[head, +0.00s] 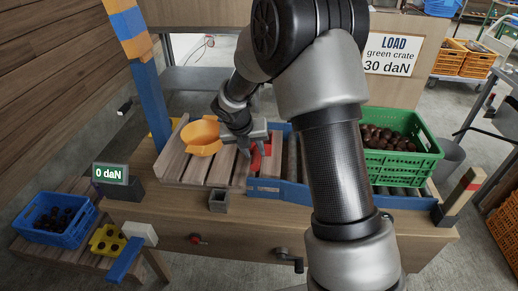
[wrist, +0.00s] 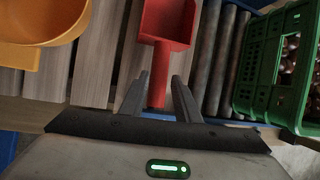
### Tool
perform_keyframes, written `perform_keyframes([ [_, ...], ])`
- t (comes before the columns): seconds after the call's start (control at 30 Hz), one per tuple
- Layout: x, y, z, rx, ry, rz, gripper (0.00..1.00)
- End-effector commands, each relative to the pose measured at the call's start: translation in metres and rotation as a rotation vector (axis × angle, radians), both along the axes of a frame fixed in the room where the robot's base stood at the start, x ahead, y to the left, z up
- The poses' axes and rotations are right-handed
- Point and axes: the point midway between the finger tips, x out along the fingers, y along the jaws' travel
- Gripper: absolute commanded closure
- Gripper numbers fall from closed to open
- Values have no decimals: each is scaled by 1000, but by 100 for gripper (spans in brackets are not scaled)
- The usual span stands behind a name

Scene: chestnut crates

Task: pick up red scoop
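The red scoop (wrist: 168,25) lies on the wooden slats in the wrist view, its bowl pointing away from my gripper and its handle toward it. In the head view the red scoop (head: 259,155) is partly hidden by my gripper. My gripper (wrist: 158,90) is open, with one finger on each side of the scoop's handle. It also shows in the head view (head: 256,143), low over the slats. I cannot tell whether the fingers touch the handle.
An orange scoop-like container (head: 201,137) sits on the slats just left of my gripper. A green crate (head: 405,167) of chestnuts stands on rollers to the right. A blue crate (head: 45,235) is at lower left. A display (head: 111,174) reads 0 daN.

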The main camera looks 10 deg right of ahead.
Motion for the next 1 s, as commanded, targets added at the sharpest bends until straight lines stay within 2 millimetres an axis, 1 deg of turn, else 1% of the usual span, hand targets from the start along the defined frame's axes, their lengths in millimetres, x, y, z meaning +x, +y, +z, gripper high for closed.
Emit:
perform_keyframes([
  [0.23,5,-3,-14,0,0,0,71],
  [0.4,15,-9,-38,-1,1,-1,71],
  [0.5,19,-13,-49,0,1,0,71],
  [0.6,21,-14,-52,0,0,0,71],
  [1.0,21,-14,-52,0,0,0,71],
])
